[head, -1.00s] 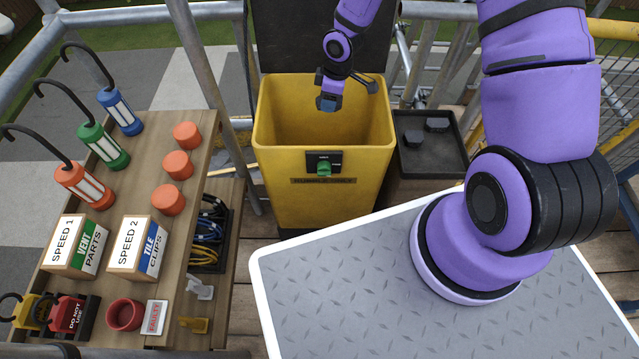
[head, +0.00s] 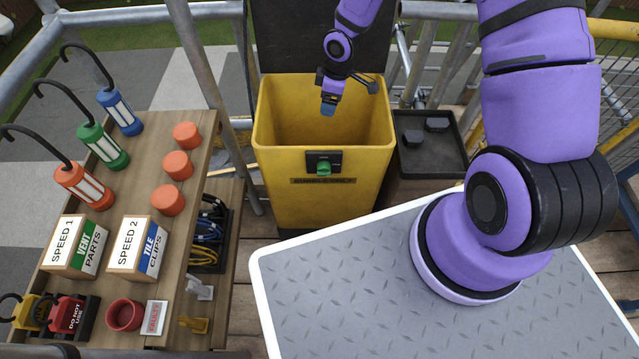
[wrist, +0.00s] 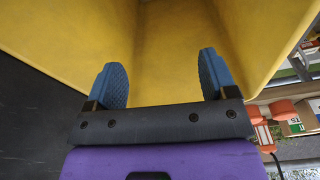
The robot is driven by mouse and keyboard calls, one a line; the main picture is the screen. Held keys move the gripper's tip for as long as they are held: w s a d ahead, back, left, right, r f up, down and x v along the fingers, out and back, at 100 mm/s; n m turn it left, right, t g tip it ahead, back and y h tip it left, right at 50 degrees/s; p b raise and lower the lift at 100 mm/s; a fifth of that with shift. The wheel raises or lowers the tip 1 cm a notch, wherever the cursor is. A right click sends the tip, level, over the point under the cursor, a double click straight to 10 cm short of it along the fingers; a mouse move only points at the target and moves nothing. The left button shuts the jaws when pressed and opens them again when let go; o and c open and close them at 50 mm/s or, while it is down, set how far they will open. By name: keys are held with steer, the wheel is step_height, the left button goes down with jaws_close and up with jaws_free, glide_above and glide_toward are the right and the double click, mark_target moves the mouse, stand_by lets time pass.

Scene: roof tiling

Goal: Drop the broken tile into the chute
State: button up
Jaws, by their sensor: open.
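The yellow chute (head: 322,212) stands at the back centre in the head view, its top open and a dark panel behind it. My gripper (head: 328,108) is over the chute's opening. In the wrist view my gripper (wrist: 163,80) is open, its two blue pads well apart with nothing between them. The chute's yellow inner walls (wrist: 180,40) fill most of that view. No broken tile shows in either view. The bottom of the chute is hidden in the head view.
A wooden bench (head: 150,190) at left carries lamps, orange cylinders and labelled boxes. A black tray (head: 455,160) with dark pieces stands right of the chute. A grey metal-topped surface (head: 350,290) is in front. Scaffold poles (head: 205,70) stand near the chute.

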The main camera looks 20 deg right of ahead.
step_height(320, 180, up, 10)
steer(key=d, duration=0.1)
steer(key=shift+s+d, duration=0.15)
steer(key=shift+s, duration=0.15)
stand_by(0.3)
